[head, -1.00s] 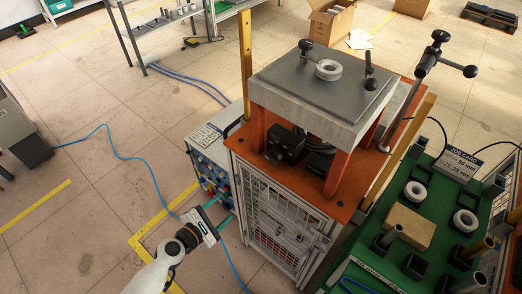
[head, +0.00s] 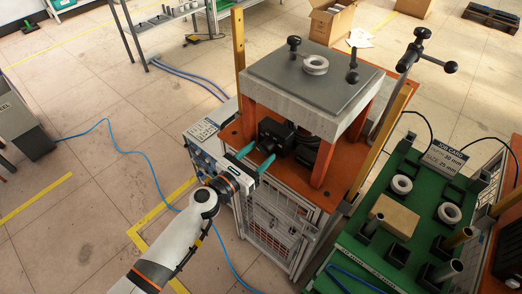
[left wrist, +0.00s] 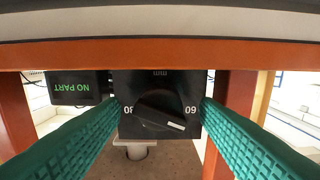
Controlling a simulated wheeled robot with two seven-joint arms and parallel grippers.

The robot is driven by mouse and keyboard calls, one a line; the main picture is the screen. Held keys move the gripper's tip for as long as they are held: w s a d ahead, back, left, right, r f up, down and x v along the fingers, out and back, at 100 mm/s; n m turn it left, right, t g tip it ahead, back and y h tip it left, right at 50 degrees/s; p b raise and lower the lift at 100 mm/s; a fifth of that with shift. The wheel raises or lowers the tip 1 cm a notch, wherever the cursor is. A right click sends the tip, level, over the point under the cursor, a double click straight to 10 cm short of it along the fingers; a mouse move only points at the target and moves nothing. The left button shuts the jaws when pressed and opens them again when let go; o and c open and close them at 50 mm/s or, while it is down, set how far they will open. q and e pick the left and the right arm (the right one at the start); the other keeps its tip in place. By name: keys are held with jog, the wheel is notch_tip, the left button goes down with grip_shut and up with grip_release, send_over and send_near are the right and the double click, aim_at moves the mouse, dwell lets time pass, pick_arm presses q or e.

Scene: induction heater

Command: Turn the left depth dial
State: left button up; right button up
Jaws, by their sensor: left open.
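The depth dial is a black round knob (left wrist: 160,116) with a white pointer line, on a square black housing marked mm and with numbers at the sides. Its pointer slants to the lower right in the left wrist view. The housing (head: 273,133) stands on the machine's orange deck in the head view. My left gripper (head: 256,158) is open in front of it. In the left wrist view its green ribbed fingers (left wrist: 162,112) lie on either side of the knob, apart from it. My right gripper is not in view.
A black box reading NO PART (left wrist: 82,87) is beside the dial. A grey press plate (head: 312,85) on orange posts is above. A green bench (head: 355,250) with rings and a tan block is at right. Open floor (head: 85,185) is at left.

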pick_arm(q)
jog(key=shift+w+d, duration=0.4)
jog(key=shift+w, duration=0.2)
jog(key=c, duration=0.9)
jog(key=shift+c, duration=0.2)
jog(key=m+b, duration=0.1)
jog(key=m, duration=0.2)
jog(key=shift+f, duration=0.1)
jog(key=shift+m+b, duration=0.55)
jog(key=shift+m, duration=1.35)
